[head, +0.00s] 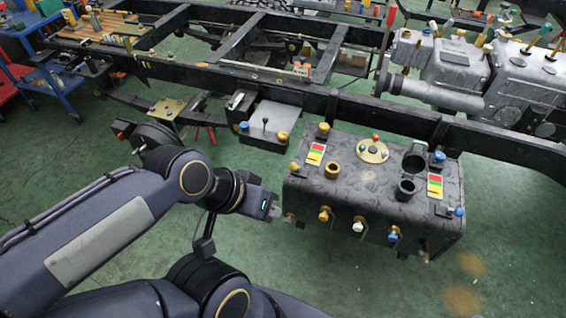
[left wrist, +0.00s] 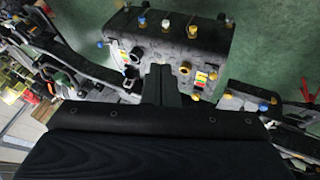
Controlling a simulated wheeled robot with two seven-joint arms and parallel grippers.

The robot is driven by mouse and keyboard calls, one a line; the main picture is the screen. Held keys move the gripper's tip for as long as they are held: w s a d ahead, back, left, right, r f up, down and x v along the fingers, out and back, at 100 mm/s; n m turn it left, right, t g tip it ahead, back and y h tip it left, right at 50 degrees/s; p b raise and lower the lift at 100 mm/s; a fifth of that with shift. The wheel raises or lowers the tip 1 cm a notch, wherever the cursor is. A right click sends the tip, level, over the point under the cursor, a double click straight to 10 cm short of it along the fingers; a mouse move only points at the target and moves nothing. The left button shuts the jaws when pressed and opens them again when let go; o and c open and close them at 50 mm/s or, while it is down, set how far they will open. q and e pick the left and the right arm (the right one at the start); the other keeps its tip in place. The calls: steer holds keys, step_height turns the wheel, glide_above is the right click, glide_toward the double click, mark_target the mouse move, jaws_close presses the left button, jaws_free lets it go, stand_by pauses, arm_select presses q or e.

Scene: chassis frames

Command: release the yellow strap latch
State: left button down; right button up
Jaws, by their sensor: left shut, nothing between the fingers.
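The dark tank (head: 345,185) hangs beside the chassis rail. At its left end are yellow knobs, one at the front edge (head: 294,167) and one at the back (head: 323,128). A yellow tap-like handle (head: 325,213) sits on its front face; I cannot tell surely which yellow part is the strap latch. My left gripper (head: 284,216) is shut and empty, just left of the tank's front. Its fingers also show in the left wrist view (left wrist: 162,82).
A white handle (head: 358,225) and a blue handle (head: 394,234) sit beside the yellow one. A dark box (head: 264,128) with a lever stands left of the tank. The chassis rail (head: 370,108) runs behind. Green floor in front is clear.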

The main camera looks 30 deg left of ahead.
arm_select(q)
steer(key=shift+s+d, duration=0.1)
steer(key=shift+s, duration=0.05)
steer(key=w+a+f+n+t+h+b, duration=0.1)
steer(key=w+f+n+h+b, duration=0.1)
steer(key=w+f+n+b, duration=0.4)
steer(key=w+a+f+n+t+h+b, duration=0.2)
steer(key=w+f+n+b, duration=0.2)
steer(key=f+n+b, duration=0.5)
steer(key=w+a+f+n+t+y+b, duration=0.2)
steer(key=a+f+n+b, duration=0.1)
steer(key=a+f+n, duration=0.2)
steer(key=w+a+f+n+t+y+b, duration=0.2)
steer(key=a+f+n, duration=0.4)
steer(key=a+n, duration=0.3)
steer(key=shift+w+a+f+y+b, duration=0.2)
steer(key=shift+w+a+y+b, duration=0.35)
steer(key=shift+b, duration=0.45)
steer(key=shift+s, duration=0.1)
steer(key=b, duration=0.3)
glide_toward(294, 168)
steer(key=w+f, duration=0.5)
steer(key=shift+a, duration=0.15)
